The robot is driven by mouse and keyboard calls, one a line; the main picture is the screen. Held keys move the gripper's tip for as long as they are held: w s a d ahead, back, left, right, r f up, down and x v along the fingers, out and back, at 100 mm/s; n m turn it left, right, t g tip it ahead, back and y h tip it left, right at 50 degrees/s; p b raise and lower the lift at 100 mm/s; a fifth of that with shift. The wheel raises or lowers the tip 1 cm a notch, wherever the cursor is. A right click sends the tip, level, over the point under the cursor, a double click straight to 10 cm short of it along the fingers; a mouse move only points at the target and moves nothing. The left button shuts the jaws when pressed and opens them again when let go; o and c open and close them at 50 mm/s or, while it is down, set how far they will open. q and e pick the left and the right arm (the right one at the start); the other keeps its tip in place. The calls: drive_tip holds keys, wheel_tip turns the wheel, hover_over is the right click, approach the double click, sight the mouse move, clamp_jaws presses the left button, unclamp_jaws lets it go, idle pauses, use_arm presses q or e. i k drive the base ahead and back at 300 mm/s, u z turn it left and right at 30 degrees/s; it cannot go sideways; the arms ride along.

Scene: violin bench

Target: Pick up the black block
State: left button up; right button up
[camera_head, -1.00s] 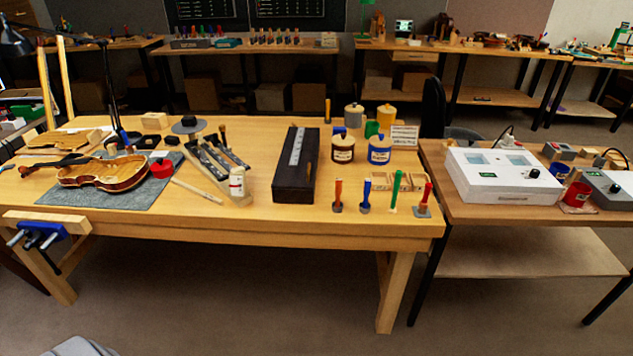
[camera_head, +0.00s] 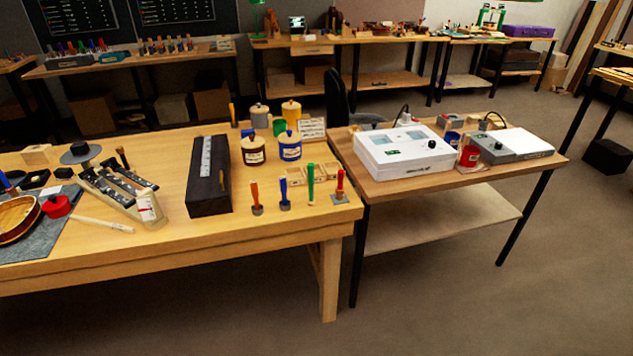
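A black block (camera_head: 607,157) sits on the floor at the far right in the head view, under a wooden table. A second dark, long block (camera_head: 208,195) lies on the violin bench, with a pale metal ruler (camera_head: 206,157) along its top. I cannot tell from the picture which of the two the task names. Neither of my grippers is in view.
The wooden bench (camera_head: 150,255) fills the left, holding a violin, tools and jars. A smaller table (camera_head: 360,190) with a white device (camera_head: 403,150) adjoins its right side. Brown floor (camera_head: 470,300) is open in front and to the right. A chair (camera_head: 341,100) stands behind.

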sight(78, 148)
drive_tip(key=u, duration=2.05)
drive_tip(key=i, duration=1.85)
drive_tip(key=z, duration=2.15)
